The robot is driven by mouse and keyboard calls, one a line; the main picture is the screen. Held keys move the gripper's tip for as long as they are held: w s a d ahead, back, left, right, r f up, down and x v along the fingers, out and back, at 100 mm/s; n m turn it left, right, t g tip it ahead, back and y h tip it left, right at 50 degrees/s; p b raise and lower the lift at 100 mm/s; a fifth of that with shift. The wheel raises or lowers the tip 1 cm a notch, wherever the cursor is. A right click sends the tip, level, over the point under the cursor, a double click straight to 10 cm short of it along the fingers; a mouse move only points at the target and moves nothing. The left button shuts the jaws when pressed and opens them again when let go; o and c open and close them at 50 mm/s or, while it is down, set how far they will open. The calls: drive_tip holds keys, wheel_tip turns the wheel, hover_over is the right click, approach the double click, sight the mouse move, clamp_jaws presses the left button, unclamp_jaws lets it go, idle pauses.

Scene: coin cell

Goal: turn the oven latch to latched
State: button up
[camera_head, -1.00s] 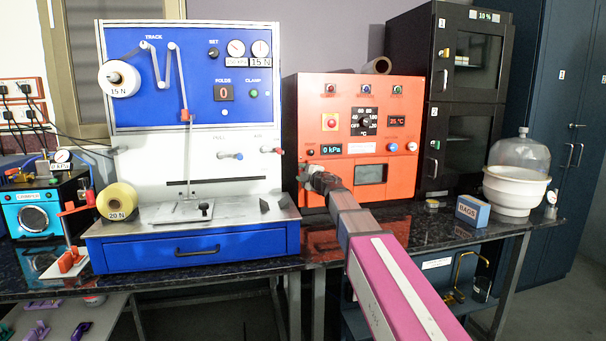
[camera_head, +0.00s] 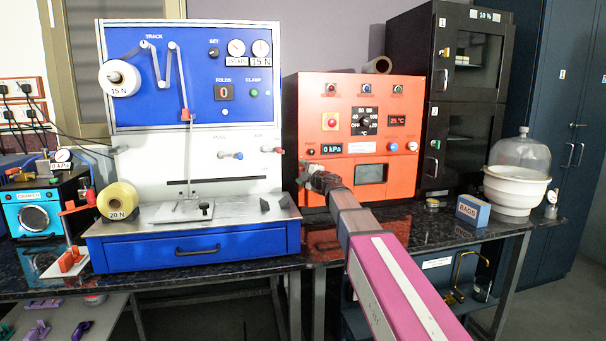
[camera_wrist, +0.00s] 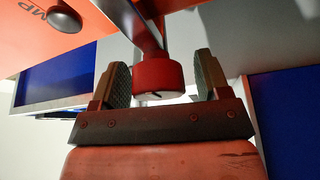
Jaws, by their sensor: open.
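The orange oven (camera_head: 337,123) stands at the back of the bench, with a small dark window low on its front. My gripper (camera_head: 308,175) is at the oven's lower left front corner. In the wrist view my gripper (camera_wrist: 162,68) is open, with a red cylindrical knob (camera_wrist: 158,74) between its two fingers. Gaps show on both sides of the knob. A grey metal bar (camera_wrist: 146,25) runs to the knob, which looks like the end of the oven latch. In the head view my gripper hides the latch, and its angle cannot be told.
A blue and white test machine (camera_head: 190,80) stands close on the left of the oven. A dark knob (camera_wrist: 64,17) sticks out of the orange panel near my gripper. Black cabinets (camera_head: 463,95) stand right of the oven. A blue box (camera_head: 473,210) lies on the bench.

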drive_tip(key=v, duration=1)
drive_tip(key=shift+s+d, duration=0.2)
drive_tip(key=shift+s, duration=0.05)
